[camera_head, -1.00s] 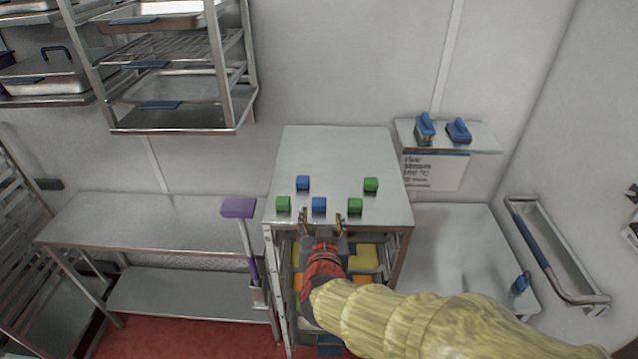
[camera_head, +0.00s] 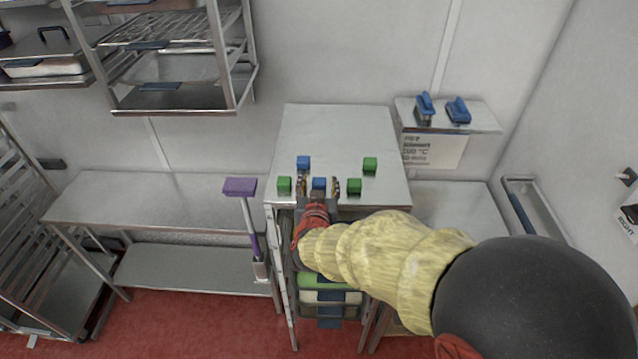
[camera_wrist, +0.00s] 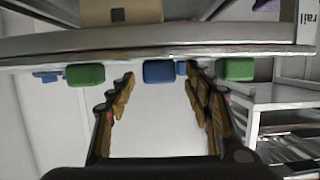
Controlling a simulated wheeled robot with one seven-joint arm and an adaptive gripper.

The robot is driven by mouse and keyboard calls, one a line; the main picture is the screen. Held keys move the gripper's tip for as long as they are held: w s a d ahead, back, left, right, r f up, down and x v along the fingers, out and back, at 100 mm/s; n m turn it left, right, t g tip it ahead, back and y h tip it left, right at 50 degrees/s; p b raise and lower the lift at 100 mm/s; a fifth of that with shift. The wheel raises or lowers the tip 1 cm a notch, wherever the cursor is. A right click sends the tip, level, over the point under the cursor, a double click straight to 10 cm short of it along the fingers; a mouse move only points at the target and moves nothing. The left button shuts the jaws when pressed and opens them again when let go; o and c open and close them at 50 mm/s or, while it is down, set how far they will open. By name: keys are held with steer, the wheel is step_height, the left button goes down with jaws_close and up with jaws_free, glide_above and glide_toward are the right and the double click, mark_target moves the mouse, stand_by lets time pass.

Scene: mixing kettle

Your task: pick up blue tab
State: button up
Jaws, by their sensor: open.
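A blue tab (camera_head: 319,183) sits at the front of the steel cabinet top (camera_head: 340,130), between two green tabs (camera_head: 284,184) (camera_head: 354,185). Another blue tab (camera_head: 303,162) sits further back on the left. My gripper (camera_head: 319,187) is open, with one finger on each side of the front blue tab. In the wrist view the front blue tab (camera_wrist: 160,71) shows between the spread fingertips, with a green tab (camera_wrist: 85,75) to the left and another (camera_wrist: 236,69) to the right. I cannot tell whether the fingers touch the tab.
A third green tab (camera_head: 370,164) sits back right on the cabinet top. A purple-headed tool (camera_head: 240,187) stands at the cabinet's left side. A steel table (camera_head: 150,200) is left. A wall shelf (camera_head: 480,117) with blue-handled items is right. The back of the cabinet top is clear.

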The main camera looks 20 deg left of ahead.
steer(key=c, duration=0.4)
steer(key=c, duration=0.7)
steer(key=shift+r, duration=0.15)
steer(key=shift+c, duration=0.6)
